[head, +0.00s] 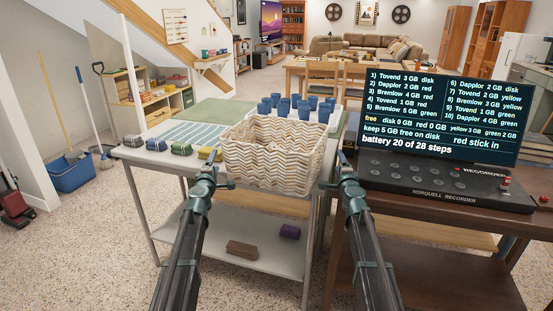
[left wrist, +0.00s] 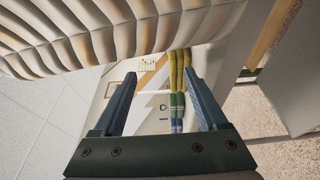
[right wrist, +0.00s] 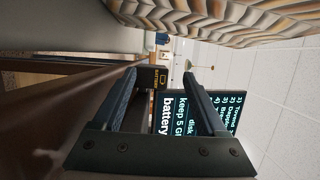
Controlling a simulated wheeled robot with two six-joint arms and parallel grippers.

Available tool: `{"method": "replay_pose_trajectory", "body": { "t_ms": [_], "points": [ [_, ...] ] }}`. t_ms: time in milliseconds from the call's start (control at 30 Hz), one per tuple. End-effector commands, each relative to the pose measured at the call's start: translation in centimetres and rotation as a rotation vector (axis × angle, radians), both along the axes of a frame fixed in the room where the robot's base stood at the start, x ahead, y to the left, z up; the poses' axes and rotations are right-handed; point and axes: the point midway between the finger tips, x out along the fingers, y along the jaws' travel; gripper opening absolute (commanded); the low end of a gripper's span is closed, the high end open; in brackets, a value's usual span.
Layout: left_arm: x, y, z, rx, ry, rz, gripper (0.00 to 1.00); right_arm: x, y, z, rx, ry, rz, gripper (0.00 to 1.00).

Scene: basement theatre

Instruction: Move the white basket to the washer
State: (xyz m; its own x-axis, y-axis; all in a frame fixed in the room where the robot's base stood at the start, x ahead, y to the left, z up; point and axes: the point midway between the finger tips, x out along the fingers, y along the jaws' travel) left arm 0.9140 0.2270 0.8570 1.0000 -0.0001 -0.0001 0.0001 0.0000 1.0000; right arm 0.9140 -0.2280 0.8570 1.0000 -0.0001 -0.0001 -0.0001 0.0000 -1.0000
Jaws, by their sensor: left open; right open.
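The white basket (head: 272,160), woven with tan zigzag bands, is upright at the near right part of the white table (head: 150,158). It also shows along the top of the left wrist view (left wrist: 110,30) and the right wrist view (right wrist: 235,18). My left gripper (head: 212,168) is open at the basket's left side, with nothing between its fingers. My right gripper (head: 341,172) is open and empty at the basket's right side. I cannot tell whether either one touches the basket. The basket's inside is mostly hidden. No washer is recognisable in view.
Several blue cups (head: 304,107) stand behind the basket. Rolled cloths (head: 181,148) lie to its left. A black recorder (head: 445,183) with a text screen (head: 440,116) sits on the dark bench at right. A blue bucket (head: 70,172) stands at left; the speckled floor (head: 90,240) nearby is clear.

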Motion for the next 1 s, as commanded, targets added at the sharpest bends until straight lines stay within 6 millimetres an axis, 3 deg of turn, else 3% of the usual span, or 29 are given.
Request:
{"method": "replay_pose_trajectory", "body": {
  "t_ms": [33,167,300,667,1000],
  "points": [
    [1.5,0.0,0.0,0.000,0.000,0.000,0.75,1.5,0.0,0.0,0.000,0.000,0.000,0.75],
    [3.3,0.0,0.0,0.000,0.000,0.000,0.75,3.3,0.0,0.0,0.000,0.000,0.000,0.75],
    [2.7,-1.3,0.0,0.000,0.000,-0.001,0.75,2.7,1.3,0.0,0.000,0.000,0.001,0.75],
    [2.6,-1.6,0.0,0.000,0.000,0.000,0.75,2.7,1.6,0.0,0.000,0.000,0.000,0.75],
    [2.6,-3.2,0.0,0.003,0.000,-0.009,0.75,2.7,3.2,0.0,0.000,0.000,0.006,0.75]
  ]
}}
